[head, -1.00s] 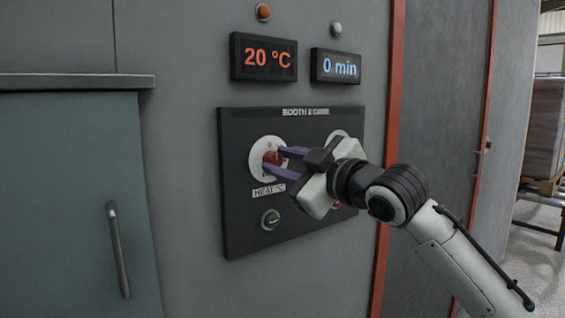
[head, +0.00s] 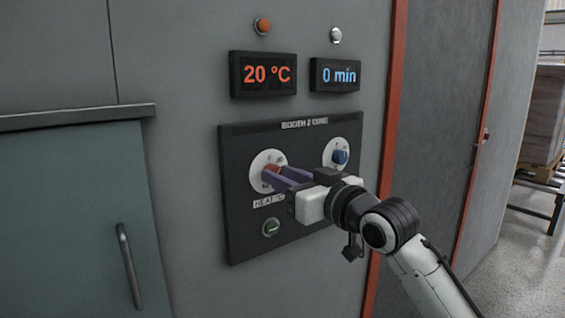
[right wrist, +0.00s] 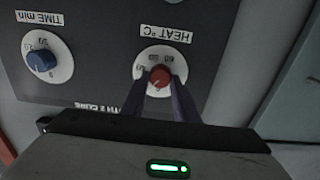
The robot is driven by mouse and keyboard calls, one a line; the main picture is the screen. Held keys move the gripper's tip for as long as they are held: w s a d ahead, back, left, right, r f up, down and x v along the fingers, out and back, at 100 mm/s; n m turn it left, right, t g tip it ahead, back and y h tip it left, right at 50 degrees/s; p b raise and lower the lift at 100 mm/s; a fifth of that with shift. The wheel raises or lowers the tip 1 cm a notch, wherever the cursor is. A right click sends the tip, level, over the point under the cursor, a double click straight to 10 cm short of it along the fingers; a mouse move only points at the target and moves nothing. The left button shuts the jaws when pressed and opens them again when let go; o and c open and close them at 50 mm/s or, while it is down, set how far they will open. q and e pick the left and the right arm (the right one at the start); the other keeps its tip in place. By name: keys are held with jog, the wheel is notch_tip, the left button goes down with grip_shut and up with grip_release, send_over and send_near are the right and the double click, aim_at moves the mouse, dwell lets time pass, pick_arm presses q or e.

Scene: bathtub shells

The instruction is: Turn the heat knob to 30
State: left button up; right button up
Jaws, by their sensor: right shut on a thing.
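The red heat knob (right wrist: 160,76) sits on a white round dial labelled HEAT °C on the black control panel (head: 290,245). In the head view the knob (head: 269,174) is largely covered by my fingers. My right gripper (head: 272,177) is shut on the knob, one purple finger on each side; it also shows in the right wrist view (right wrist: 160,84). The orange display (head: 268,74) reads 20 °C. My left gripper is not in view.
A blue time knob (head: 340,157) sits to the right, under a display (head: 335,75) reading 0 min. A green button (head: 270,226) is below the heat dial. A green cabinet (head: 70,230) with a bar handle stands at the left. An orange-edged door frame (head: 388,130) rises on the right.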

pick_arm(q)
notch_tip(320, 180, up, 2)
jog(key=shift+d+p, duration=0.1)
jog(key=shift+p, duration=0.5)
pick_arm(e)
jog(key=shift+m, duration=1)
jog(key=o, duration=1.1)
jog(key=shift+c, duration=0.2)
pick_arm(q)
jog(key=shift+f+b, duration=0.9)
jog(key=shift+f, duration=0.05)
pick_arm(e)
jog(key=v, duration=1)
jog(key=shift+s+d, duration=0.15)
